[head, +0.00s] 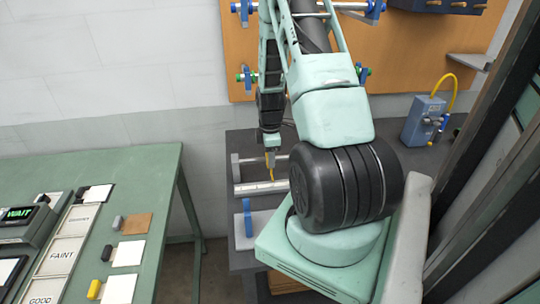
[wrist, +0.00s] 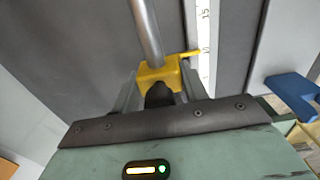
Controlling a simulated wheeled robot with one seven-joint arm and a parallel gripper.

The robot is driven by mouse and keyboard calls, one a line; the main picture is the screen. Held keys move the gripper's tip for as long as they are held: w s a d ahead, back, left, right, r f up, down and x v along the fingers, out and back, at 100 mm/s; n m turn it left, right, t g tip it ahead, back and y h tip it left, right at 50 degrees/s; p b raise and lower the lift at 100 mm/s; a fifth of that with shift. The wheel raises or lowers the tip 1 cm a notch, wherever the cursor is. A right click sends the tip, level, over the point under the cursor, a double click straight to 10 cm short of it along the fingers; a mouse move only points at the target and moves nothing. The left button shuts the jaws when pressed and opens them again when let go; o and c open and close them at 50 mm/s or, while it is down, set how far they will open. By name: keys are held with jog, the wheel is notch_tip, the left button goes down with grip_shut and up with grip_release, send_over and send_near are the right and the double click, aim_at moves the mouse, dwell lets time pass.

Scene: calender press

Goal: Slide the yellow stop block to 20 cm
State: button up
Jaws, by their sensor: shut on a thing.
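The yellow stop block (wrist: 158,74) sits on a round metal rod (wrist: 147,32) in the wrist view. Its thin yellow pointer (wrist: 190,54) reaches right to a white scale (wrist: 206,30). The pointer is near the mark that looks like 10; the 15 mark shows farther up. My gripper (wrist: 160,88) is shut on the block, with a grey finger on each side. In the head view my gripper (head: 270,153) is above the rail, and a small part of the yellow block (head: 271,172) shows below it. The white scale (head: 262,187) lies just in front.
A blue clamp-like part (wrist: 292,92) is right of the scale; it also shows in the head view (head: 248,218). A green table (head: 150,200) with cards and small blocks stands left. A blue box with a yellow hose (head: 424,118) stands at the back right of the dark bench (head: 243,143).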

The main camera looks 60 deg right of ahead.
jog(key=shift+s+d+p, duration=0.1)
jog(key=shift+s+d, duration=0.9)
jog(key=shift+s, duration=0.25)
jog(key=shift+s+d+p, duration=0.1)
jog(key=shift+s+d, duration=0.9)
jog(key=shift+s, duration=0.2)
jog(key=shift+s+d+p, duration=0.1)
jog(key=shift+s+d, duration=0.9)
jog(key=shift+s, duration=0.25)
jog(key=o, duration=1.1)
jog(key=shift+o, duration=0.2)
jog(key=shift+r, duration=0.1)
notch_tip(320, 180, up, 17)
jog(key=b, duration=0.3)
jog(key=shift+r, duration=0.15)
jog(key=shift+a, duration=0.1)
